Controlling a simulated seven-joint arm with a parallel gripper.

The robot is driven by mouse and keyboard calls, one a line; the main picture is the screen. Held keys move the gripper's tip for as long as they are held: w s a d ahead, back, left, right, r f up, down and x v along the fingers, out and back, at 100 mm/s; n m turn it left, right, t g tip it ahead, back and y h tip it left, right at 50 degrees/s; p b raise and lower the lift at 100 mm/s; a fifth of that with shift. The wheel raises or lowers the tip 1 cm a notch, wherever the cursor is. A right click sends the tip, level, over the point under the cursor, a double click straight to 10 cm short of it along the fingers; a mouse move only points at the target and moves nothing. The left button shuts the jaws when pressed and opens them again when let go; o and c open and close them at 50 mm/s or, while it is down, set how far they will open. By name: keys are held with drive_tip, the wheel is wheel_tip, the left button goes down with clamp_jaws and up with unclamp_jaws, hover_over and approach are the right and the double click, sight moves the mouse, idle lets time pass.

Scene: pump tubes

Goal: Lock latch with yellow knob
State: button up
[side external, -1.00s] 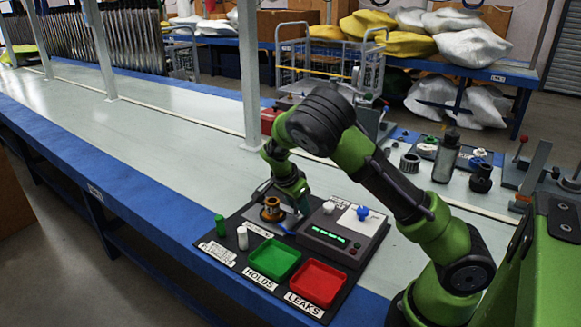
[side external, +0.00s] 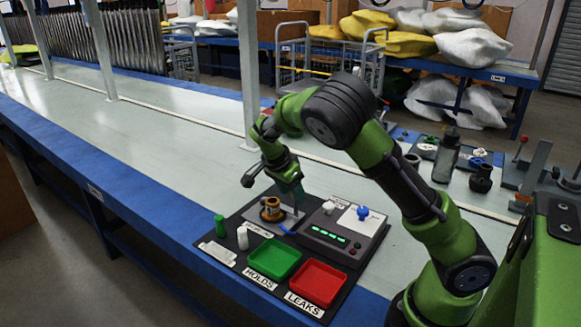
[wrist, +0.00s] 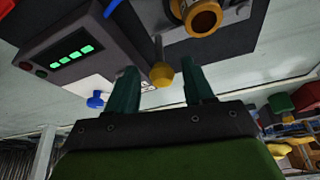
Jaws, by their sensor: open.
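The latch's yellow knob (wrist: 162,74) sits at the end of a thin grey rod in the wrist view. It appears between the two dark green fingers of my gripper (wrist: 160,82), with clear space on both sides. My gripper is open and empty. In the side external view my gripper (side external: 292,188) is tilted above the black fixture board, near a brass-coloured round fitting (side external: 271,211). That fitting (wrist: 203,17) also shows at the top of the wrist view. I cannot make out the yellow knob in the side external view, and its depth relative to my fingertips is unclear.
A grey tester (side external: 345,236) with a lit green display stands right of the fitting, with a blue knob (side external: 363,212) behind. The green HOLDS tray (side external: 274,259) and red LEAKS tray (side external: 318,283) lie in front. A green cylinder (side external: 220,224) and white cylinder (side external: 242,238) stand left.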

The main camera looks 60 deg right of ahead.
drive_tip(key=s+v, duration=0.1)
drive_tip(key=v, duration=0.9)
drive_tip(key=shift+w+r, duration=0.35)
drive_tip(key=shift+w, duration=0.1)
drive_tip(key=shift+a, duration=0.15)
drive_tip(key=s+a+f+n+t+y, duration=0.2)
drive_tip(key=s+a+f+n+y, duration=0.15)
drive_tip(key=s+a+n, duration=0.4)
drive_tip(key=s+a+r+n+t+y, duration=0.3)
drive_tip(key=s+r+n+t, duration=0.3)
drive_tip(key=s+r+n, duration=0.3)
drive_tip(key=shift+s+a, duration=0.55)
drive_tip(key=shift+s, duration=0.5)
